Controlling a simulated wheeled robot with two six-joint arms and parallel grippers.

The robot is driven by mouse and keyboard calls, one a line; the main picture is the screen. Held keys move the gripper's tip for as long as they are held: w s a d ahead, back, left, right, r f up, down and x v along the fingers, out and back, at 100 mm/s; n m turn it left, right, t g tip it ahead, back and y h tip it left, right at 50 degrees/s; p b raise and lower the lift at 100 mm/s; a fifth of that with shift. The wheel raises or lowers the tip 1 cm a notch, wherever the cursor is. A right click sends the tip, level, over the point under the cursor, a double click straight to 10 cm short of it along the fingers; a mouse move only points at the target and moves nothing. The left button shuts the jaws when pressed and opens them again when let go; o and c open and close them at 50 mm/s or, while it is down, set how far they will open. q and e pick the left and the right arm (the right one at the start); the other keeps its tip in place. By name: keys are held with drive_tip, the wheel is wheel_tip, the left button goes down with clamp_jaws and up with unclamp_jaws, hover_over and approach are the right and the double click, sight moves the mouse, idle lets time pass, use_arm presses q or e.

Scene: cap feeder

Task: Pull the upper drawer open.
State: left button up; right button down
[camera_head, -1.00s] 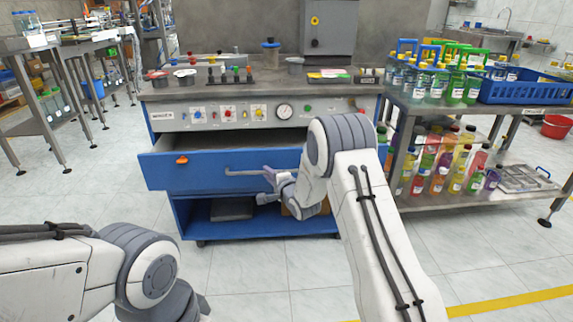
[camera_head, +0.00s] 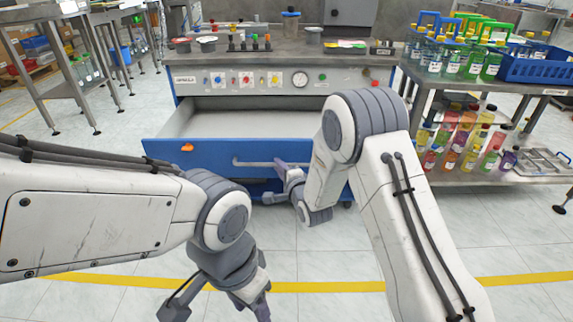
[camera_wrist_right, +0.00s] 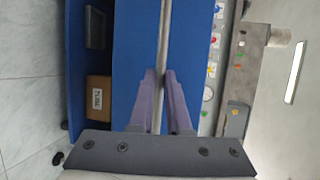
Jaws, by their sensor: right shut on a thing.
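The upper drawer (camera_head: 212,152) is a wide blue drawer in the workbench, pulled well out, with its pale, empty-looking inside showing. Its long grey handle (camera_head: 252,163) runs across the front. My right gripper (camera_head: 281,166) is shut on the handle, right of its middle; my forearm hides the drawer's right end. In the right wrist view the two purple-grey fingers (camera_wrist_right: 162,82) press on both sides of the handle bar (camera_wrist_right: 163,35). My left gripper (camera_head: 217,308) hangs low at the front, away from the drawer, with its fingers apart and nothing between them.
The workbench panel (camera_head: 250,80) carries knobs and a gauge. An open lower shelf holds a cardboard box (camera_wrist_right: 98,98). A steel side table (camera_head: 420,80) with bottles and a blue crate (camera_head: 535,70) stands right. The tiled floor before the drawer is free.

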drive_tip(key=shift+f, duration=0.1)
drive_tip(key=c, duration=0.9)
unclamp_jaws()
drive_tip(key=p+v, duration=0.1)
drive_tip(key=v, duration=0.9)
drive_tip(key=shift+s+p, duration=0.25)
drive_tip(key=shift+p, duration=0.05)
